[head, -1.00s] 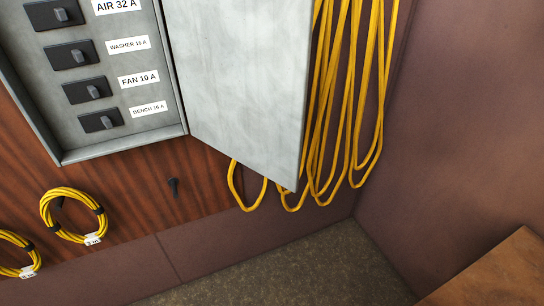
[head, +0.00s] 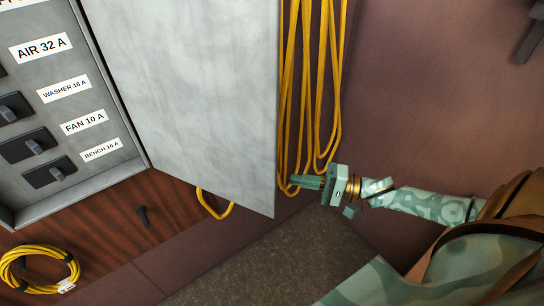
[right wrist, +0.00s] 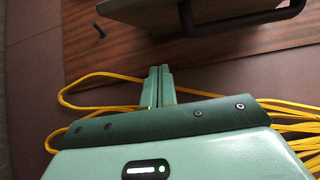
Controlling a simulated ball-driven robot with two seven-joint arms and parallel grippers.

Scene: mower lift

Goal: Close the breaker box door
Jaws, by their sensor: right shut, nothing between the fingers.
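The grey breaker box (head: 70,196) is on the wood panel at the left of the head view. Its grey metal door (head: 195,90) stands open, swung out to the right of the box. Black breakers with labels show inside. My right gripper (head: 297,182) is shut and empty. In the head view it is just right of the door's lower free edge, in front of the hanging yellow cable. In the right wrist view its closed fingers (right wrist: 157,86) point toward the wall, with a grey metal part (right wrist: 210,40) above them. My left gripper is not in view.
Long loops of yellow cable (head: 328,90) hang behind and right of the door. The wall to the right is mostly bare.

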